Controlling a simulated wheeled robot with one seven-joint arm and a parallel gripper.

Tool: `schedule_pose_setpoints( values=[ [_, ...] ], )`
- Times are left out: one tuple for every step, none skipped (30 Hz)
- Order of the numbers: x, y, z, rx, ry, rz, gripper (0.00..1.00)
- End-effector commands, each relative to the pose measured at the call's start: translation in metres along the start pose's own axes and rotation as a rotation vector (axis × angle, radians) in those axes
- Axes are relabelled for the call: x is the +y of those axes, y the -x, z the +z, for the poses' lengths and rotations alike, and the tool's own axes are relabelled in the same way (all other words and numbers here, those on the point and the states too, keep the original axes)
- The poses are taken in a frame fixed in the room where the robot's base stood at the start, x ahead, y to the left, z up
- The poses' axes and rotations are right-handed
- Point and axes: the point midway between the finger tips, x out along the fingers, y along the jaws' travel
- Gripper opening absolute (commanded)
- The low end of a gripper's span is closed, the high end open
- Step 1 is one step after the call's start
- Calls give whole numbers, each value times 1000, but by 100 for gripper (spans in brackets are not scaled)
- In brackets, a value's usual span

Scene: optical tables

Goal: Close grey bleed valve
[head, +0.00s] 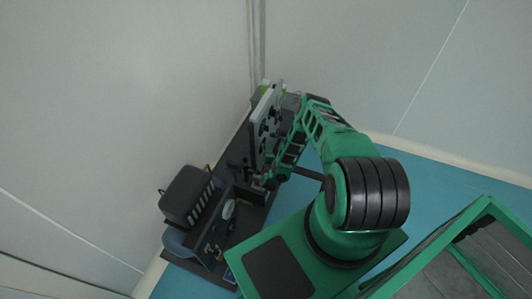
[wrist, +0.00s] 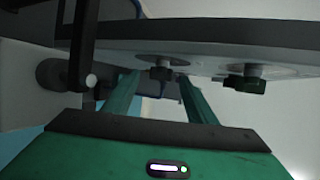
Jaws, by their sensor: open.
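A light grey panel (head: 265,113) with several dark round knobs stands upright on the bench unit in the head view. In the wrist view its face runs along the top, with a dark knob (wrist: 161,72) and another dark knob (wrist: 246,78) to the right. I cannot tell which fitting is the grey bleed valve. My gripper (wrist: 157,82) is open, its two green fingers reaching toward the panel. The first knob appears between the fingertips in the picture; contact cannot be told. In the head view the fingertips are hard to make out beside the panel.
A grey cylindrical fitting (wrist: 50,73) and a dark upright bar (wrist: 82,45) are close on the left in the wrist view. A dark box (head: 187,195) stands on the dark bench unit, near the wall. The blue surface (head: 440,180) on the right has free room.

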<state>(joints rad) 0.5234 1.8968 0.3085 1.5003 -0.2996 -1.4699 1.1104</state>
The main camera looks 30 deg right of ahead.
Motion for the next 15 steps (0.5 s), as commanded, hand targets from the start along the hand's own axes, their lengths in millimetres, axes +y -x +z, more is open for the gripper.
schedule_pose_setpoints(
  values=[
    [1, 10, 0, -1, 1, 3, 52],
    [1, 16, 1, -2, 1, 5, 52],
    [2, 24, 0, -2, 2, 4, 52],
    [2, 30, 0, -2, 2, 5, 52],
    [1, 36, 0, -1, 2, 5, 52],
    [2, 43, 1, -2, 1, 4, 52],
    [2, 49, 1, -3, 2, 5, 52],
    [2, 53, 1, -3, 3, 4, 52],
    [2, 60, 0, -2, 3, 4, 52],
    [2, 64, 0, -2, 2, 4, 52],
    [2, 68, 1, -2, 2, 4, 52],
    [2, 73, 1, -2, 1, 5, 52],
    [2, 76, 1, -2, 1, 4, 52],
    [2, 79, 1, -2, 1, 4, 52],
    [2, 82, 0, -2, 1, 4, 52]
  ],
)
